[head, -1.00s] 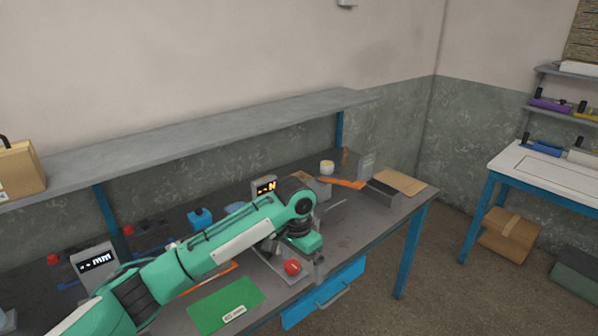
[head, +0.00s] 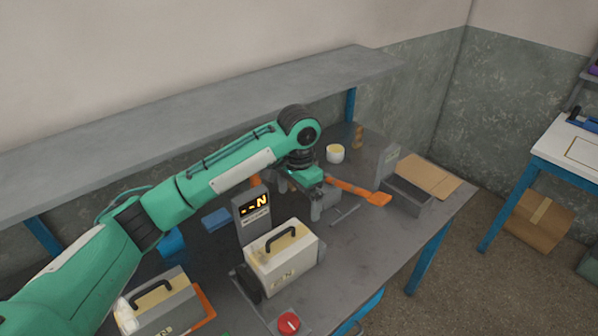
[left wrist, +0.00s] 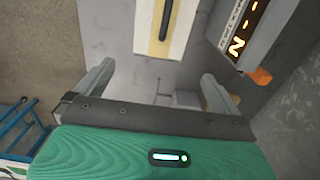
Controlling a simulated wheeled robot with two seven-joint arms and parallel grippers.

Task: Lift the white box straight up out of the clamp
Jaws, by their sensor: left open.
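The white box (head: 280,262), with a black handle and a yellowish stripe on top, stands upright in the clamp at the front of the bench. The clamp's base (head: 252,292) and a dark round part show at the box's left side. The box's top also shows at the upper edge of the left wrist view (left wrist: 143,30). My left gripper (head: 300,197) is open and empty, behind and right of the box, apart from it. Its two spread fingers show in the left wrist view (left wrist: 155,90). My right gripper is not in view.
A display post (head: 251,212) stands directly behind the box. A red button (head: 289,323) is in front. A second handled box (head: 165,305) stands at lower left. An orange tool (head: 360,190), a white cup (head: 335,153) and a grey bin (head: 409,196) lie farther right. A shelf (head: 200,125) runs above the bench.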

